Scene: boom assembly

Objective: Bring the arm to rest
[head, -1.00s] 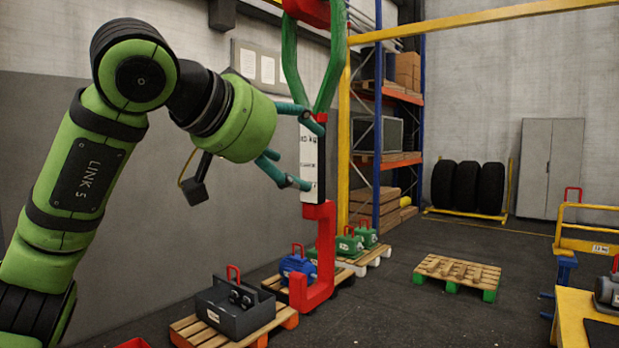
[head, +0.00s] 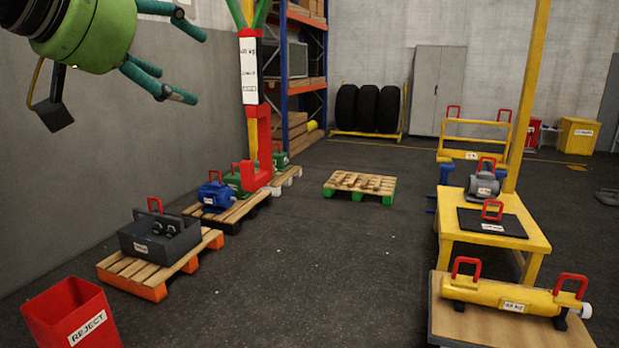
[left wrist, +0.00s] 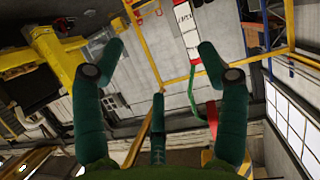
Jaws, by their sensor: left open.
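My left gripper (head: 199,67) is at the upper left of the head view, with its teal fingers spread and nothing between them. Its green arm end is cut off by the picture's top left edge. The red hook (head: 264,150) hangs right of the fingers in the picture, below a white labelled block (head: 249,72) and green slings. A clear gap shows between the fingertips and the block. In the left wrist view the teal fingers (left wrist: 160,58) are apart, and a white labelled block (left wrist: 185,28) shows beyond them. My right gripper is not in view.
A grey toolbox (head: 160,238) and a blue unit (head: 214,197) stand on pallets at the left. A red reject bin (head: 70,315) is at the front left. A yellow table (head: 490,240) and a bench with a yellow cylinder (head: 510,298) are at the right.

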